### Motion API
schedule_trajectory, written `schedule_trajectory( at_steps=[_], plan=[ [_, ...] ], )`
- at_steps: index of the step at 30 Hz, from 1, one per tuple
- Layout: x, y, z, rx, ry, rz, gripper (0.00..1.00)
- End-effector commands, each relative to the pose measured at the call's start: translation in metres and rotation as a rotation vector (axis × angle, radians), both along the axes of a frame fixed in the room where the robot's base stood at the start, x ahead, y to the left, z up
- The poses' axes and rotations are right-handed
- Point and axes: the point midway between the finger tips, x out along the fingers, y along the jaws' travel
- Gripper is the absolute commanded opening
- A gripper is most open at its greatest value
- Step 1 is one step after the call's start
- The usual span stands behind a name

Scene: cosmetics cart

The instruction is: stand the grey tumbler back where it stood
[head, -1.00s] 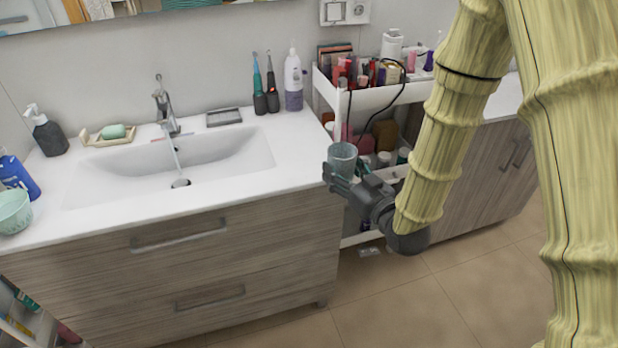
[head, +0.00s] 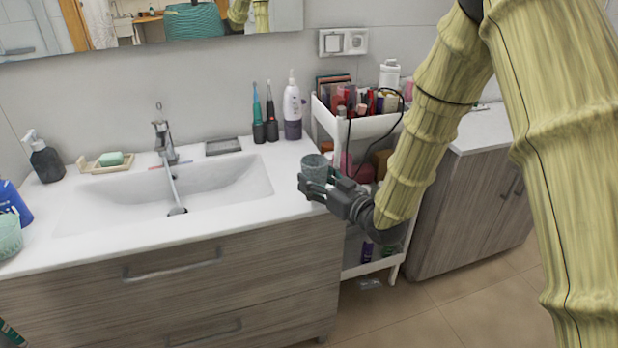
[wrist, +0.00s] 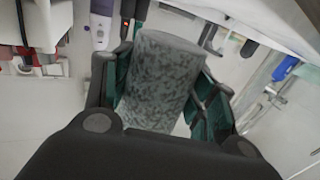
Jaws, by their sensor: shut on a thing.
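The grey tumbler (head: 315,170) is held upright, or nearly so, by my gripper (head: 318,187) at the right front corner of the washbasin counter (head: 293,188). My gripper is shut on it, with fingers on both sides. In the wrist view the tumbler (wrist: 160,82) fills the space between the fingers of my gripper (wrist: 158,95) and shows a mottled grey side. Its base is partly hidden by the fingers in the head view, so I cannot tell whether it touches the counter.
Two electric toothbrushes (head: 271,118) and a white pump bottle (head: 292,108) stand at the counter's back right. A white cart (head: 368,125) with cosmetics is close on the right. The counter's right front is clear.

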Motion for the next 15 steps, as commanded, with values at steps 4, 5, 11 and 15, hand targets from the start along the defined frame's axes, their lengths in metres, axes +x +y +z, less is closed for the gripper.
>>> schedule_trajectory(
  at_steps=[4,5,11,15],
  plan=[
    [0.027,0.009,-0.001,-0.001,-0.002,0.000,0.33],
    [0.031,0.010,-0.002,0.000,-0.001,0.000,0.33],
    [0.047,0.015,-0.004,-0.001,-0.001,-0.001,0.33],
    [0.053,0.017,-0.005,-0.001,-0.001,0.000,0.33]
  ],
)
